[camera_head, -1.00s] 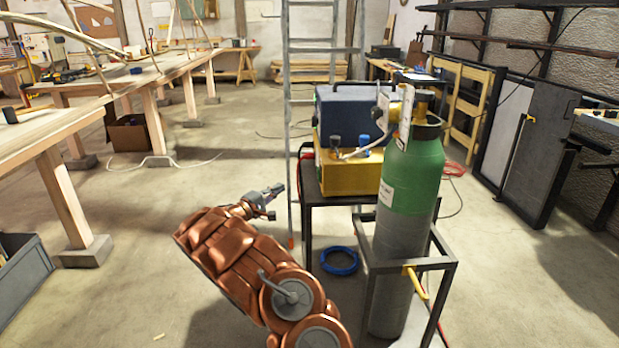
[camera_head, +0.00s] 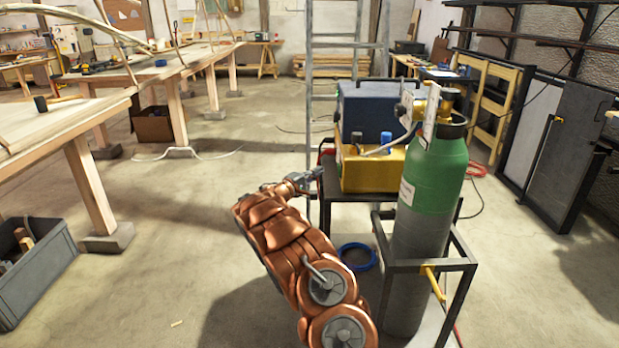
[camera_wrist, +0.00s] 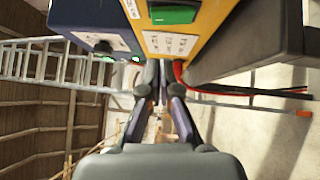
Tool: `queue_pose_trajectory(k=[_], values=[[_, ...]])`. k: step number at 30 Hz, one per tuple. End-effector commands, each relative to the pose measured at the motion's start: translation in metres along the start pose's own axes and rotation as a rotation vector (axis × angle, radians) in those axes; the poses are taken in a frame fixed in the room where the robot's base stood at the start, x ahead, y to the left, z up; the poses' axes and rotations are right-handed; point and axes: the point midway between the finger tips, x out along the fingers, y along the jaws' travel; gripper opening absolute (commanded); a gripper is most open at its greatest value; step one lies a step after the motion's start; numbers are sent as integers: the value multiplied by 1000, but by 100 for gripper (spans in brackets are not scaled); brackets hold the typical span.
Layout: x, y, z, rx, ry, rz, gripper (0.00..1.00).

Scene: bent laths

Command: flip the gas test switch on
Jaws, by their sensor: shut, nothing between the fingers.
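A yellow unit (camera_head: 371,170) with a blue unit (camera_head: 376,105) on top stands on a black stand. In the wrist view, the yellow unit's face (camera_wrist: 207,20) carries a green rocker switch (camera_wrist: 172,14) at the top edge and white labels too small to read. I cannot tell whether this rocker is the gas test switch, or its position. My gripper (camera_head: 318,173) is shut and empty, just left of the yellow unit. In the wrist view my gripper (camera_wrist: 160,72) points at the units' front, below the rocker; contact cannot be told.
A green gas cylinder (camera_head: 433,185) stands in a black frame (camera_head: 430,266) right of my arm. A ladder (camera_head: 335,45) is behind the units. A blue coil (camera_head: 357,257) lies on the floor. A long workbench (camera_head: 60,132) is at left, with open floor between.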

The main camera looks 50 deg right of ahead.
Motion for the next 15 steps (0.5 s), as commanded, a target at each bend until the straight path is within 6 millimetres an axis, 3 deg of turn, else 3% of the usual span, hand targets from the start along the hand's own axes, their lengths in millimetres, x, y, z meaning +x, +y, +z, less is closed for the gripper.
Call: queue_pose_trajectory(k=[15], values=[[34, -1, 28, -1, -2, -1, 0]])
